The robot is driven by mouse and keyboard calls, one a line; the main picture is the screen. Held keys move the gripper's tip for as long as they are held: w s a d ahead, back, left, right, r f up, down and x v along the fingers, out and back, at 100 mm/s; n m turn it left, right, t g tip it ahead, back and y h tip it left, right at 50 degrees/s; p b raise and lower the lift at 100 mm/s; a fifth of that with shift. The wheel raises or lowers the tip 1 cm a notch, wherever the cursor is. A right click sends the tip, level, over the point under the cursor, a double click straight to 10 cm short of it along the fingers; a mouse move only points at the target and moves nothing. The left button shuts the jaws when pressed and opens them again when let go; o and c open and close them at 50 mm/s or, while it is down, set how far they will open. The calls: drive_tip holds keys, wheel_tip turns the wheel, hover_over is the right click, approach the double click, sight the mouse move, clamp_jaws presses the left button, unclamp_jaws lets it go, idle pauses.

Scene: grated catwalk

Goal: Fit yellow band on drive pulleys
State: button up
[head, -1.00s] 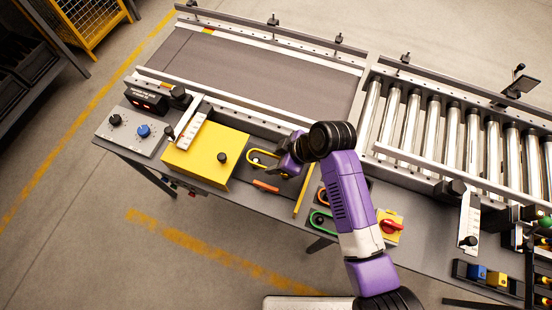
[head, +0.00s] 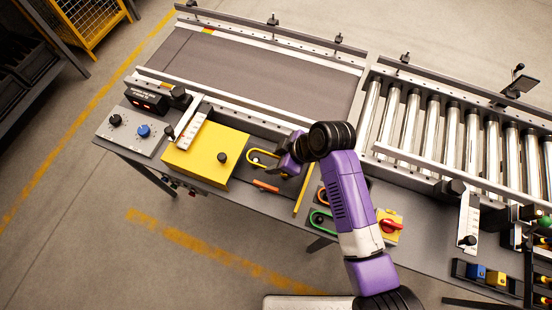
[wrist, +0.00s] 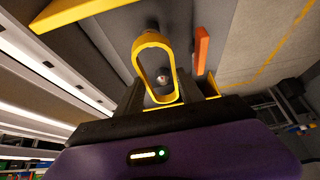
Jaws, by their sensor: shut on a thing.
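The yellow band (head: 250,155) is a long narrow loop to the right of the yellow cover in the head view. In the wrist view the band (wrist: 152,40) stretches away from my jaws, with its near end between them. My gripper (head: 280,163) is shut on that near end. A small round, light-tipped part (wrist: 162,78) shows through the loop; it looks like a pulley end. I cannot tell whether the band sits around it or above it. My gripper and wrist hide part of the band and what lies under it in the head view.
The yellow cover (head: 205,158) with a black knob stands left of my gripper. An orange bar (head: 266,186) lies in front, and a yellow bar (head: 303,192) to the right. A green loop (head: 318,222) and red switch (head: 390,226) are further right. The conveyor belt (head: 270,85) runs behind.

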drive_tip(key=shift+f, duration=0.2)
drive_tip(key=shift+f+b, duration=1.5)
drive_tip(key=shift+f, duration=0.55)
drive_tip(key=o, duration=1.8)
drive_tip(key=shift+r, duration=0.15)
wheel_tip(320, 180, up, 8)
drive_tip(key=p, duration=0.7)
